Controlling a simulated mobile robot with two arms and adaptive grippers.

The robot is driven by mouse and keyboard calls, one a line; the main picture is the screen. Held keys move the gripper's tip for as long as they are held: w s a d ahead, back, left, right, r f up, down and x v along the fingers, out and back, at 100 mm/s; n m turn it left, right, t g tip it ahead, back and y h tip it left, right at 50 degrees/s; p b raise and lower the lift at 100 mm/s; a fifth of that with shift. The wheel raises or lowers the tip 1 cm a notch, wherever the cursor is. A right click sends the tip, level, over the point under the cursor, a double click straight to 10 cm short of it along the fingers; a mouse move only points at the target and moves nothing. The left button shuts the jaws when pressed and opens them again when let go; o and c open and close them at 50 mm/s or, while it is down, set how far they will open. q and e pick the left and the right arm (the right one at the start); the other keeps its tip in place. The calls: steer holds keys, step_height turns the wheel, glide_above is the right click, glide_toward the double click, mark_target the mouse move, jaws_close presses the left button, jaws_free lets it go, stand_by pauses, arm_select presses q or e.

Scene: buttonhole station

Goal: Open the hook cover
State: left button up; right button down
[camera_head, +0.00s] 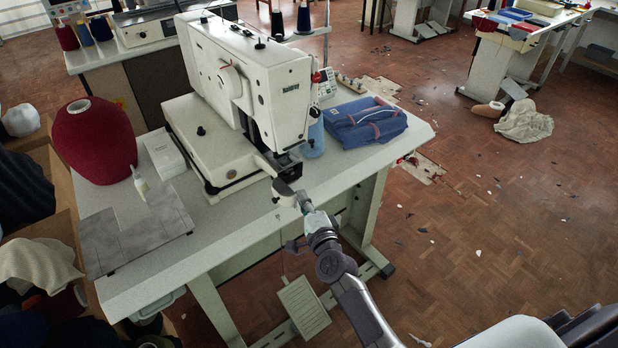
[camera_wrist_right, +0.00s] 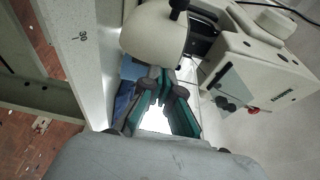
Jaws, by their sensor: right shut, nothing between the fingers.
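The cream sewing machine (camera_head: 245,75) stands on the white table. At the front end of its bed is a small rounded cream part (camera_head: 284,187), which looks like the hook cover; I cannot tell for sure whether it is open or shut. In the right wrist view a rounded cream part (camera_wrist_right: 155,35) with a black knob lies just beyond the fingers. My right gripper (camera_head: 303,200) is shut and empty, its tips at or very near this part; contact is unclear. It also shows in the right wrist view (camera_wrist_right: 163,80). My left gripper is out of view.
A folded blue garment (camera_head: 365,122) lies on the table (camera_head: 240,226) right of the machine. A pedal (camera_head: 303,306) hangs below. The floor at right is mostly free.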

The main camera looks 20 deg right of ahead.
mark_target(291, 201)
steer(key=shift+s+a+r, duration=0.1)
steer(key=shift+s+a, duration=0.1)
steer(key=shift+a, duration=0.25)
steer(key=shift+s+a+r, duration=0.1)
steer(key=shift+s+a, duration=0.1)
steer(key=shift+a, duration=0.2)
steer(key=shift+a+f, duration=0.2)
steer(key=shift+a, duration=0.45)
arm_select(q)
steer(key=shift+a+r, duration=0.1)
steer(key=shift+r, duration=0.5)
arm_select(e)
steer(key=shift+s+a, duration=0.1)
steer(key=shift+a, duration=0.55)
